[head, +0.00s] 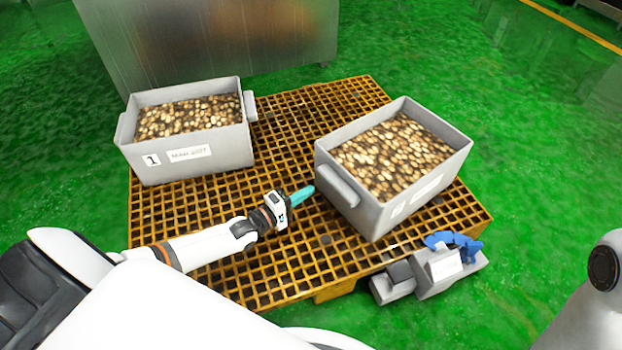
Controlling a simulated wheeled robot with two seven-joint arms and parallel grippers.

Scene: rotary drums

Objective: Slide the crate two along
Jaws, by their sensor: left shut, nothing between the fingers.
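Two grey crates full of brown and tan pieces stand on an orange grid pallet (285,255). The left crate (195,158) has a label "1" and a text label on its near side. The right crate (362,212) is turned at an angle, with a grip ledge on its left wall and white labels on its near side. My left gripper (302,196), with teal fingertips, is shut and empty. It points at the right crate's left wall, close to the ledge; I cannot tell whether it touches. My right gripper is out of view.
A large metal cabinet (215,45) stands behind the pallet. A grey device with a blue part (437,271) sits at the pallet's near right edge. Open grid lies between the crates and in front of them. Green floor (540,150) is clear to the right.

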